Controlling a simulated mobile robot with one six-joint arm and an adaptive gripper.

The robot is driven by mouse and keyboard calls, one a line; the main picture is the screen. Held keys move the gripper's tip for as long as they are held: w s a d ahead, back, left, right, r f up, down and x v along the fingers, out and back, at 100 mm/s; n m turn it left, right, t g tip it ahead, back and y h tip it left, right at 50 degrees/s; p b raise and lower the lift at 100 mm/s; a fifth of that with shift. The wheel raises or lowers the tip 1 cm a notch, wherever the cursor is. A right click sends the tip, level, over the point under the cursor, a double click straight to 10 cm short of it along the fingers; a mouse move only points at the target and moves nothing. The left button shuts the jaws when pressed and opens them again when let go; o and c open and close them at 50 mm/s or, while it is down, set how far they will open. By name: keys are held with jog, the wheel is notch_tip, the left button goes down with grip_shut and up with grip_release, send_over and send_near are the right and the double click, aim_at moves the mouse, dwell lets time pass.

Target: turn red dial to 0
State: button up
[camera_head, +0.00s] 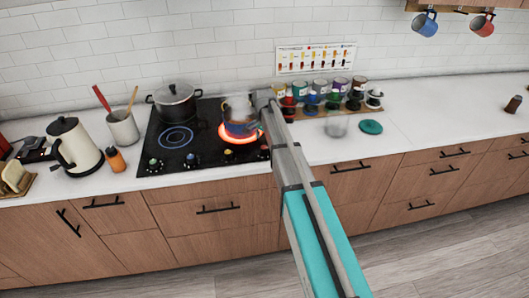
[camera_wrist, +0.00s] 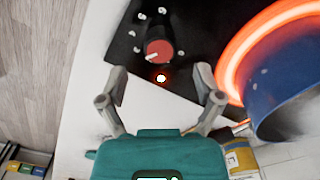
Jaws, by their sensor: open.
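The red dial (camera_wrist: 159,51) is on the black cooktop in the wrist view, with a pale pointer on its lower left side and white marks around it. My gripper (camera_wrist: 160,76) is open and empty. Its two fingers are spread to the left and right below the dial, apart from it. In the head view, my arm reaches over the right side of the cooktop (camera_head: 160,135); I cannot tell the red dial clearly there.
A blue pot (camera_wrist: 285,95) stands on a glowing red burner (camera_wrist: 245,45), close to my right finger. In the head view a black pot (camera_head: 175,103) is at the back left. A kettle (camera_head: 75,145) stands left of the cooktop. Jars (camera_head: 330,97) stand to the right.

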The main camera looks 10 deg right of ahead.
aim_at(264, 147)
jog(key=shift+f+b, duration=2)
jog(key=shift+f, duration=0.3)
jog(key=c, duration=1.2)
jog(key=shift+o, duration=0.2)
jog(key=shift+n, duration=0.3)
